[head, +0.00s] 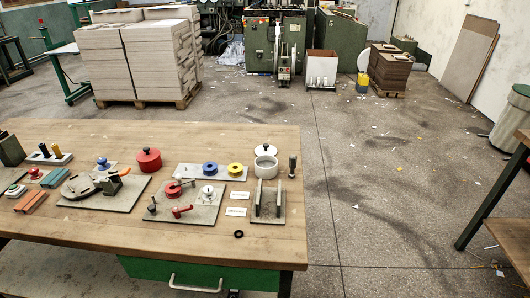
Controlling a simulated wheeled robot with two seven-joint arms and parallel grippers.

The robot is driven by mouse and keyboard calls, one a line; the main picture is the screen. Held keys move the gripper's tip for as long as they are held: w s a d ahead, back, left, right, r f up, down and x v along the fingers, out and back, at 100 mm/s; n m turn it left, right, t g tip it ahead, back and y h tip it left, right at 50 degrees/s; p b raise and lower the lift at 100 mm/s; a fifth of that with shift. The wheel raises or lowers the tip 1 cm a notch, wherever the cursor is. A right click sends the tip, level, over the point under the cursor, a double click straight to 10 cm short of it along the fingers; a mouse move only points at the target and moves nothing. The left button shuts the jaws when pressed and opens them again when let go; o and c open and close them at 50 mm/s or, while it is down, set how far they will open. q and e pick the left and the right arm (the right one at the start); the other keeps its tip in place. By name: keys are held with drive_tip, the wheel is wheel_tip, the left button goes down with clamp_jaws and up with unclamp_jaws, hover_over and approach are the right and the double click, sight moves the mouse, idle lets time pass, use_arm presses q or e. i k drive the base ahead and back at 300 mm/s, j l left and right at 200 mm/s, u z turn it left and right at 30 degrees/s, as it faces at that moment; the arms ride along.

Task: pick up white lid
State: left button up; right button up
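A round white pot (265,167) stands near the right end of the wooden table, towards the back. A white lid (265,149) shows at its top; it is too small to tell how it sits on the rim. Neither of my grippers is in view.
On the table (90,233) stand a red lidded pot (149,160), a board with blue (210,168) and yellow rings, a dark upright handle (292,166), a grey slotted stand (268,203) and a plate with red levers (187,206).

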sight(266, 149)
drive_tip(key=i+l+u, duration=0.1)
drive_tip(key=l, duration=0.25)
drive_tip(key=i+l+u, duration=0.15)
drive_tip(key=i+l, duration=0.15)
drive_tip(key=i+l+u, duration=0.1)
drive_tip(key=l, duration=0.35)
drive_tip(key=i+l+u, duration=0.1)
drive_tip(key=l, duration=0.3)
drive_tip(key=i+l+u, duration=0.15)
drive_tip(key=l, duration=0.25)
drive_tip(key=i+l+u, duration=0.1)
drive_tip(key=l, duration=0.3)
drive_tip(key=i, duration=0.1)
